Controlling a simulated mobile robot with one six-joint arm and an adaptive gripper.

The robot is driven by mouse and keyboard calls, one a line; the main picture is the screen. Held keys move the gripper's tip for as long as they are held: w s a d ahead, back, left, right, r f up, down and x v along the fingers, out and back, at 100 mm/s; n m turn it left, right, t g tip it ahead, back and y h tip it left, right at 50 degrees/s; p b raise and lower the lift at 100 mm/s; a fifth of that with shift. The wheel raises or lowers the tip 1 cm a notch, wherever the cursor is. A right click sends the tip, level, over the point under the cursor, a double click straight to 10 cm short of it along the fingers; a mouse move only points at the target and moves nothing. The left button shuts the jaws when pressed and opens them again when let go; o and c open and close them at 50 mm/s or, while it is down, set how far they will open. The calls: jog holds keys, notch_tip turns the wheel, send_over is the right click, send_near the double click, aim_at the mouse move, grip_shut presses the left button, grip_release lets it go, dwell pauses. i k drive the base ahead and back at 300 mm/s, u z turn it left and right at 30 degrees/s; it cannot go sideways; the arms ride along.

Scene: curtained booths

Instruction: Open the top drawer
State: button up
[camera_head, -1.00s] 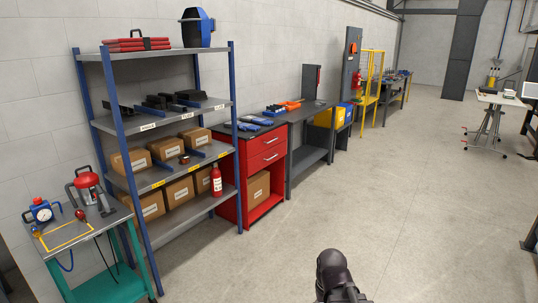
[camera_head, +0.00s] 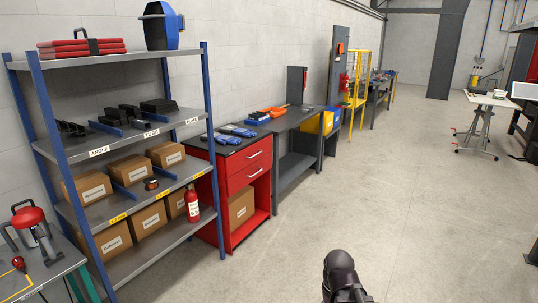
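A red cabinet (camera_head: 233,236) with a dark top stands left of the picture's middle, between the shelf rack and a grey workbench. Its top drawer (camera_head: 249,171) is shut, with a light bar handle (camera_head: 254,154) on the front. A second drawer (camera_head: 250,180) sits just below it, also shut, with its own handle (camera_head: 255,173). Under the drawers is an open bay with a cardboard box (camera_head: 241,208). A dark part of my arm shows at the bottom of the picture, well apart from the cabinet. My gripper's fingers do not show.
A blue-post shelf rack (camera_head: 90,150) with boxes stands left of the cabinet, a red fire extinguisher (camera_head: 192,204) on its lower shelf. A grey workbench (camera_head: 290,121) adjoins the cabinet's far side. Blue-grey items (camera_head: 236,130) lie on the cabinet top. The floor (camera_head: 400,200) in front is clear.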

aim_at(236, 161)
jog(key=u, duration=0.15)
jog(key=i, duration=1.95)
jog(key=u, duration=0.75)
jog(key=i, duration=1.3)
jog(key=u, duration=0.3)
